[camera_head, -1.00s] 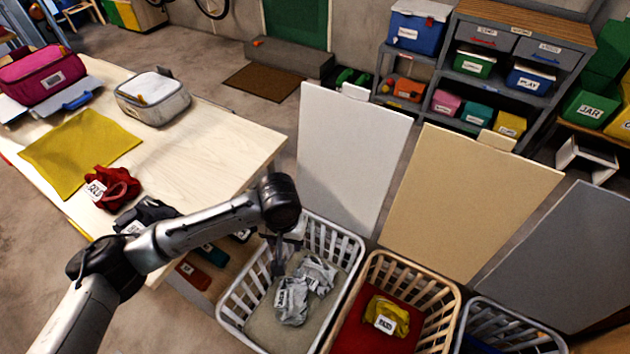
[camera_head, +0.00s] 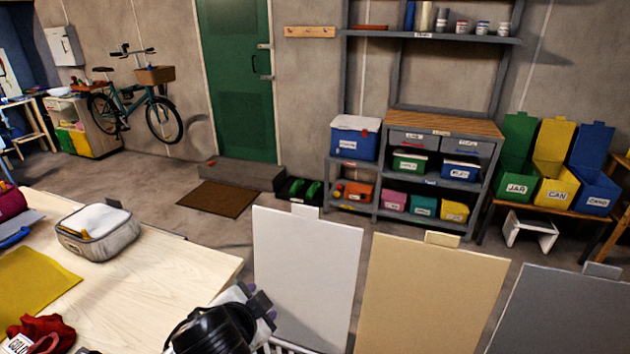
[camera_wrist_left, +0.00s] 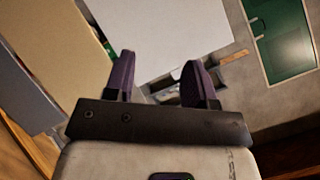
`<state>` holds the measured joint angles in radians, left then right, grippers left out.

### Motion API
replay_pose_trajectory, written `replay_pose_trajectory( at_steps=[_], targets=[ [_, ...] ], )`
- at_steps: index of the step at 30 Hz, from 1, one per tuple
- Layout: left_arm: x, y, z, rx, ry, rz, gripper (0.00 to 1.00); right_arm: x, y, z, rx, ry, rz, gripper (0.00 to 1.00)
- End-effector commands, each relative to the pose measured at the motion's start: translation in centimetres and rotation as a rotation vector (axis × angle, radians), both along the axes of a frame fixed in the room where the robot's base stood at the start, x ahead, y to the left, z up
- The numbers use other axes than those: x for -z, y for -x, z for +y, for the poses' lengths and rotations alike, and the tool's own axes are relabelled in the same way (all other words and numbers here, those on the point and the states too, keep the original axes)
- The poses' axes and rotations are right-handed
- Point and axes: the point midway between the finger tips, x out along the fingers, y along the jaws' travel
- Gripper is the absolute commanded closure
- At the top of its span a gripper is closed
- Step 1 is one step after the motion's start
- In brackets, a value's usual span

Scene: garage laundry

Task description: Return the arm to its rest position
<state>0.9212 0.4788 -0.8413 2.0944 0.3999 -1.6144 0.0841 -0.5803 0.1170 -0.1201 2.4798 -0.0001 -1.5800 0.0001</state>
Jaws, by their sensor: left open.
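My left gripper (camera_wrist_left: 158,78) is open and empty, with its two purple fingers apart in the left wrist view. In the head view my left arm's black wrist joint shows at the bottom, with part of the gripper (camera_head: 262,304) beside it, in front of the white upright board (camera_head: 305,270). The gripper is close to the table's right edge in the picture. The rest of my left arm is below the frame. My right gripper is not seen.
The pale wooden table (camera_head: 160,284) holds a grey pouch (camera_head: 100,240), a yellow cloth (camera_head: 30,282) and a red garment (camera_head: 40,332). A tan board (camera_head: 436,290) and a grey board (camera_head: 565,315) stand to the right. The floor behind is mostly clear.

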Motion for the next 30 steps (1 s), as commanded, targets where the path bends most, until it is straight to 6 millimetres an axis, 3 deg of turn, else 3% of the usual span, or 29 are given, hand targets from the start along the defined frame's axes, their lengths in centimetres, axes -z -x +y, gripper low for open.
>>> replay_pose_trajectory(
  at_steps=[5,11,17,21,27,30],
  targets=[
    [-2.3,2.0,0.7,-0.016,0.09,-0.137,0.49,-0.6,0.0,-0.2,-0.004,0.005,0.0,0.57],
    [-1.1,4.9,3.6,-0.138,0.228,-0.169,0.49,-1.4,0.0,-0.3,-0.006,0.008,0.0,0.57],
    [4.1,9.3,7.7,-0.317,0.338,-0.072,0.49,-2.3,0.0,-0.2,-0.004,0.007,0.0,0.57],
    [9.1,13.4,9.8,-0.427,0.381,0.06,0.49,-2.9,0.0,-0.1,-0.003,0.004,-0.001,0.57],
    [16.6,20.5,11.6,-0.559,0.385,0.29,0.49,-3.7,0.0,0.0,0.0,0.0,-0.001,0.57],
    [19.3,23.8,11.7,-0.597,0.374,0.385,0.49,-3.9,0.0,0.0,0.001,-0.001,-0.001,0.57]
  ],
)
